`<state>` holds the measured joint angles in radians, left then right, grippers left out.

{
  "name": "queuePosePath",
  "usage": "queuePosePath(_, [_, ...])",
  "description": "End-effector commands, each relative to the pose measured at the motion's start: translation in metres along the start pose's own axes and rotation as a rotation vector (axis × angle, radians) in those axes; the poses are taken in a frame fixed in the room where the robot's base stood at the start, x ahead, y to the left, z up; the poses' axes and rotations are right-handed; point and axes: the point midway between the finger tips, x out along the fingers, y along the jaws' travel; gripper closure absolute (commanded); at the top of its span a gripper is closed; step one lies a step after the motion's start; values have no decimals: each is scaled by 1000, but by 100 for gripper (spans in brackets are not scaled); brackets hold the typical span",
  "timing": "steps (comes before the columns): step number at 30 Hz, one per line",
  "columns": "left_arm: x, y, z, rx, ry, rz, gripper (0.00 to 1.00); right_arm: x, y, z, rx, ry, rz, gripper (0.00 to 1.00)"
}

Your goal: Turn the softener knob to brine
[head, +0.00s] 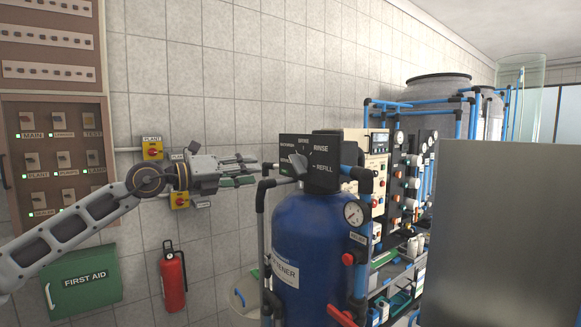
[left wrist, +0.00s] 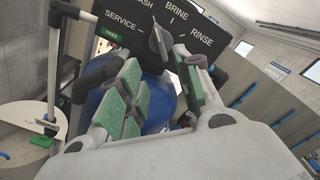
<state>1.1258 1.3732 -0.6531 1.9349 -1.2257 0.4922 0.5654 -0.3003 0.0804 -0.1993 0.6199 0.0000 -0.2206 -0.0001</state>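The softener is a blue tank (head: 315,245) with a black control head (head: 322,158) on top. Its grey knob (head: 298,164) sits on the labelled face, and shows beyond my fingers in the left wrist view (left wrist: 159,42). SERVICE, BRINE and RINSE are readable there, with the end of another label "ASH". The knob's pointed end is up, near the gap between "ASH" and BRINE; I cannot tell the exact setting. My left gripper (head: 253,171) is open, just left of the control head, its green-padded fingers (left wrist: 160,65) pointing at the knob, apparently without touching it. My right gripper is out of view.
Blue and grey pipes (head: 355,260) and a gauge (head: 353,213) flank the tank. An instrument rack (head: 378,165) stands behind it. A large grey panel (head: 510,230) fills the right. A fire extinguisher (head: 173,277) and first aid box (head: 82,280) hang on the left wall.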

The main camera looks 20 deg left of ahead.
Motion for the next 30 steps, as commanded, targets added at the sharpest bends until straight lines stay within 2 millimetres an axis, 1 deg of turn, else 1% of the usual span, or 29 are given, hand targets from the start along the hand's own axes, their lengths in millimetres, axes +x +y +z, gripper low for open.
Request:
queuePosePath(7, [2, 0, 0, 0, 0, -1, 66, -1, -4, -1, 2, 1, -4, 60])
queuePosePath(13, [10, -1, 1, -1, -1, -1, 66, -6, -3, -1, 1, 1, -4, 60])
queuePosePath(17, [20, -2, 2, 0, -1, -2, 66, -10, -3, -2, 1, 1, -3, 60])
queuePosePath(30, [59, -2, 2, 0, -1, -2, 66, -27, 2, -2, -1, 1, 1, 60])
